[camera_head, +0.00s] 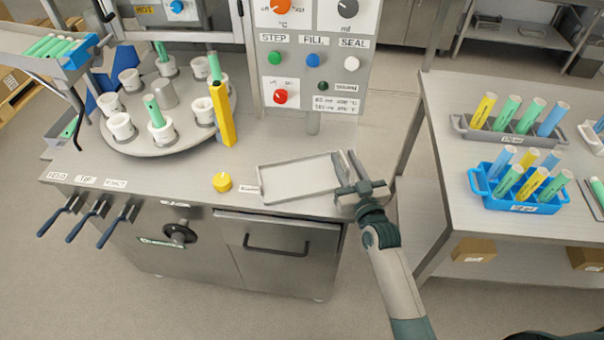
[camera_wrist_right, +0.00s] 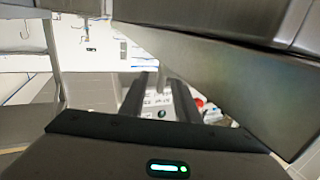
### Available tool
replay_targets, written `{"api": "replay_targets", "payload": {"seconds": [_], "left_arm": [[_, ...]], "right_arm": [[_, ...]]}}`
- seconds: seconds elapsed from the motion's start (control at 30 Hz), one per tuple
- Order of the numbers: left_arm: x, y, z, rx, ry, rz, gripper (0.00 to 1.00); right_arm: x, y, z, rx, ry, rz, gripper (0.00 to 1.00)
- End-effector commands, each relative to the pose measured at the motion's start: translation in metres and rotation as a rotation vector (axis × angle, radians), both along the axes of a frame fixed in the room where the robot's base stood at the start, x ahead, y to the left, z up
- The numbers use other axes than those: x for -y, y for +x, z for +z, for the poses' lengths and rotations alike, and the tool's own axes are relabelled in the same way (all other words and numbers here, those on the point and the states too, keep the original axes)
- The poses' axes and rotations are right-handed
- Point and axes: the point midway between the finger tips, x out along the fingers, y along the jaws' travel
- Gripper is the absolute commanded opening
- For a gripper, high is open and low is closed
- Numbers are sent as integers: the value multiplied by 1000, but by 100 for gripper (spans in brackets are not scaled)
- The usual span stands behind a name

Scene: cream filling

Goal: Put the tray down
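A shallow, empty grey metal tray (camera_head: 290,182) appears to rest on the front right of the machine's worktop, though contact under it is hidden. My right gripper (camera_head: 347,166) is at the tray's right end, with its fingers apart and pointing away from me. I cannot tell whether a finger touches the tray's right wall. In the right wrist view the two dark fingers (camera_wrist_right: 165,98) have a clear gap, with labels seen through it. A large metal surface fills the upper right there. My left gripper is out of view.
A yellow knob (camera_head: 222,182) and an upright yellow column (camera_head: 222,115) stand left of the tray. A round turntable (camera_head: 150,148) carries white cups, some with green tubes. The control panel (camera_head: 318,60) rises behind. A right-hand table holds a blue rack (camera_head: 490,196) of tubes.

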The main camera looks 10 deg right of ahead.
Motion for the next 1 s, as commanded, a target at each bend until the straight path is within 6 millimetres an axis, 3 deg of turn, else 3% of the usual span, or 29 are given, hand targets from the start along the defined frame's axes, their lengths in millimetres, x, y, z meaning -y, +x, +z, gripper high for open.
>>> {"api": "replay_targets", "payload": {"seconds": [0.17,0.63,0.77,1.0], "left_arm": [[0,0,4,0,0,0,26],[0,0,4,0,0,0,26],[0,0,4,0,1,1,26],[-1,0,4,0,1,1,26]], "right_arm": [[-1,13,0,-1,-1,0,29],[-1,13,-1,-1,-1,0,29],[-1,13,-1,-1,-1,0,0],[-1,13,1,1,0,0,0]]}}
